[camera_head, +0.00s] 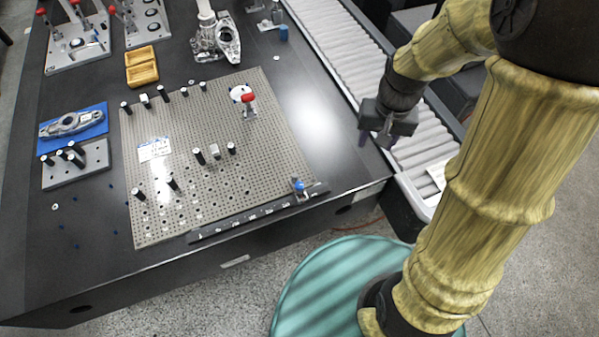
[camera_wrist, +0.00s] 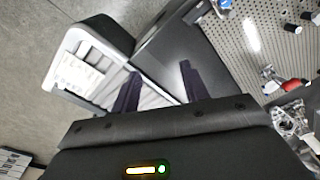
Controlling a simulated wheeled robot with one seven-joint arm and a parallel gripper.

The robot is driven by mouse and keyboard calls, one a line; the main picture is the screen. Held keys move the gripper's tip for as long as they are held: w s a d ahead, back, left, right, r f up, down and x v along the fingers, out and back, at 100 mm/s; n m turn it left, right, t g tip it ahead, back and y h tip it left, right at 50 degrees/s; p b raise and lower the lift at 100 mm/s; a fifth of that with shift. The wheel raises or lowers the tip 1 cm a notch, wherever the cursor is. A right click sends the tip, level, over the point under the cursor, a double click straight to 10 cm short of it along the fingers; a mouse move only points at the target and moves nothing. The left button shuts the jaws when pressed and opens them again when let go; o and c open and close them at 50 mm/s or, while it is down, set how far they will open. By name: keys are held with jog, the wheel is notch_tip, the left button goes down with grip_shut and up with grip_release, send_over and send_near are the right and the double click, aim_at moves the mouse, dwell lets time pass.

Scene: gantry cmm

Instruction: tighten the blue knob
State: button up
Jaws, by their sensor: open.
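The blue knob (camera_head: 299,184) sits on a small fixture at the front right corner of the perforated plate (camera_head: 180,222). A blue part at the top edge of the wrist view appears to be the same knob (camera_wrist: 224,4), partly cut off. My gripper (camera_head: 376,140) is open, its two dark fingers apart with nothing between them. It hangs near the right edge of the table, to the right of and beyond the knob in the head view. In the wrist view, my gripper (camera_wrist: 160,72) points toward the table edge and conveyor.
The plate carries several black-capped posts and a red-handled clamp (camera_head: 249,101). A roller conveyor (camera_head: 335,45) runs along the table's right side. Bare black table (camera_head: 315,120) lies between plate and conveyor. A numbered strip (camera_head: 245,222) lines the plate's front edge.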

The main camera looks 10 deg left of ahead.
aim_at(300, 184)
jog(key=w+a+f+g+p, duration=0.1)
jog(key=w+a+g+p, duration=0.1)
jog(key=a, duration=0.6)
jog(key=w+a+f+n+g+p, duration=0.1)
jog(key=w+a+g+p, duration=0.1)
jog(key=a, duration=0.7)
jog(key=shift+a+f+g+h+p, duration=0.15)
jog(key=shift+a+g+h+p, duration=0.2)
jog(key=shift+g+p, duration=0.2)
jog(key=shift+f, duration=0.1)
jog(key=p+x, duration=0.1)
jog(key=x, duration=0.7)
jog(key=p+x, duration=0.1)
jog(key=x, duration=0.8)
jog(key=shift+w+d+f, duration=0.1)
jog(key=shift+d+f, duration=0.05)
jog(key=shift+d, duration=0.1)
